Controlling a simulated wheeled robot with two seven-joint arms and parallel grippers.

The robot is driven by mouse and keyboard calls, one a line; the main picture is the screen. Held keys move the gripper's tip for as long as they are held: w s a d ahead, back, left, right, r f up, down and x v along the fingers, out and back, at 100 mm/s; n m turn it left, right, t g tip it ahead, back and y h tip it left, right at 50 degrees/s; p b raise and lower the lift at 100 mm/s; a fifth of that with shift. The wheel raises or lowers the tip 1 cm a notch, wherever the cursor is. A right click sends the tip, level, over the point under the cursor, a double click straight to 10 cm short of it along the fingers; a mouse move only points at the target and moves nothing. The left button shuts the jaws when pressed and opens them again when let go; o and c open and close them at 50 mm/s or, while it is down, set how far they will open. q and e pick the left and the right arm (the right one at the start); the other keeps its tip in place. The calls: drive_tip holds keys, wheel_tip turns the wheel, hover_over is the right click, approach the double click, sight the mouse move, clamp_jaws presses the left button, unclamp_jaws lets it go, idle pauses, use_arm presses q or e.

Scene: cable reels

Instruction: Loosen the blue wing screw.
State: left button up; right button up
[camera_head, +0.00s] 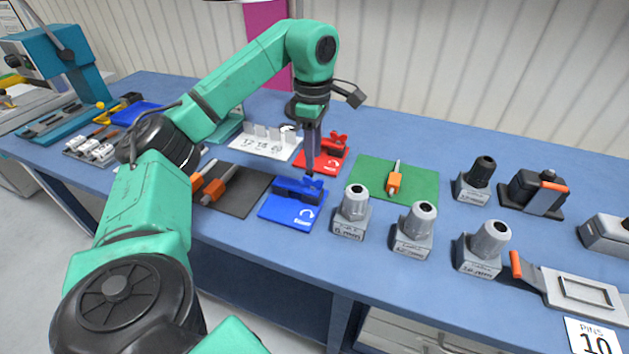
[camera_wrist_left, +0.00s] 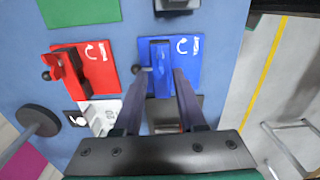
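The blue plate (camera_head: 293,215) with a white curved arrow lies near the table's front edge, with a dark blue clamp block (camera_head: 295,192) on it. My left gripper (camera_head: 311,172) points down just above that end. In the left wrist view, the left gripper's two fingers (camera_wrist_left: 160,74) stand apart with part of the blue block (camera_wrist_left: 160,55) showing between them. The left finger partly hides the screw's end. I cannot tell whether the fingers touch it. My right gripper is out of view.
A red plate with a similar red wing screw (camera_head: 336,142) is just behind. A white numbered rack (camera_head: 262,145), a green mat with an orange-handled tool (camera_head: 394,183), and a grey connector (camera_head: 352,213) stand close by. A black mat (camera_head: 240,200) lies left.

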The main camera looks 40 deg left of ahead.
sight(313, 178)
use_arm(q)
wheel_tip(313, 178, down, 5)
drive_tip(key=shift+s+f+p, duration=0.15)
drive_tip(key=shift+p, duration=0.25)
drive_tip(key=shift+f, duration=0.5)
clamp_jaws()
